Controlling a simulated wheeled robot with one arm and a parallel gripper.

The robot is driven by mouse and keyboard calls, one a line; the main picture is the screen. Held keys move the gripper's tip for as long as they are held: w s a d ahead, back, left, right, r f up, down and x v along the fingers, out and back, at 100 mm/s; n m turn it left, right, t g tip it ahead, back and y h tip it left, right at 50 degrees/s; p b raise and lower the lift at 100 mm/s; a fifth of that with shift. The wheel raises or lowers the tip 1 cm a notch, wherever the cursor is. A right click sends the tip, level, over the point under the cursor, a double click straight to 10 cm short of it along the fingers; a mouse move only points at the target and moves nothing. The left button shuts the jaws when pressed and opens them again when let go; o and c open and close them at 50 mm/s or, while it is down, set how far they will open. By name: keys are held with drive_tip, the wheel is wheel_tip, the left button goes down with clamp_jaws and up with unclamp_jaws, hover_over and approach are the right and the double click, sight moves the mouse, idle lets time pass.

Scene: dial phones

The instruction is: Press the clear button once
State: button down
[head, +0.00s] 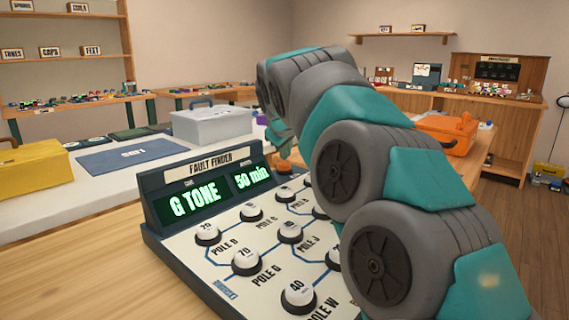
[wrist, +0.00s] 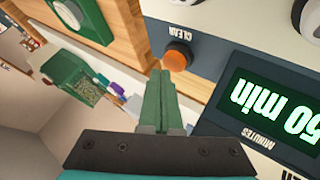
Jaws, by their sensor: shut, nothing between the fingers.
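The orange clear button (wrist: 177,57) sits on the dark edge panel of the fault finder, beside its "CLEAR" label. It also shows in the head view (head: 284,167), right of the "50 min" display. My gripper (wrist: 162,72) is shut and empty, its green fingertips close beside the button in the wrist view. I cannot tell whether they touch it. In the head view my gripper (head: 280,142) is partly hidden and hangs just above the button. The fault finder (head: 196,259) reads "G TONE" and "50 min".
White round pole buttons, such as pole G (head: 247,261), cover the sloped panel; my arm hides some. A grey box (head: 212,126), a blue mat (head: 118,155) and a yellow case (head: 35,168) stand behind. An orange case (head: 446,130) is at the right.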

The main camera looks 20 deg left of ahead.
sight(286, 165)
drive_tip(key=shift+f, duration=0.6)
idle(0.5)
drive_tip(key=shift+r+p, duration=0.55)
drive_tip(key=shift+r, duration=0.2)
wheel_tip(286, 165, up, 4)
drive_tip(key=p, duration=0.3)
drive_tip(key=shift+r+p, duration=0.15)
drive_tip(key=shift+p, duration=0.15)
drive_tip(key=shift+r, duration=0.85)
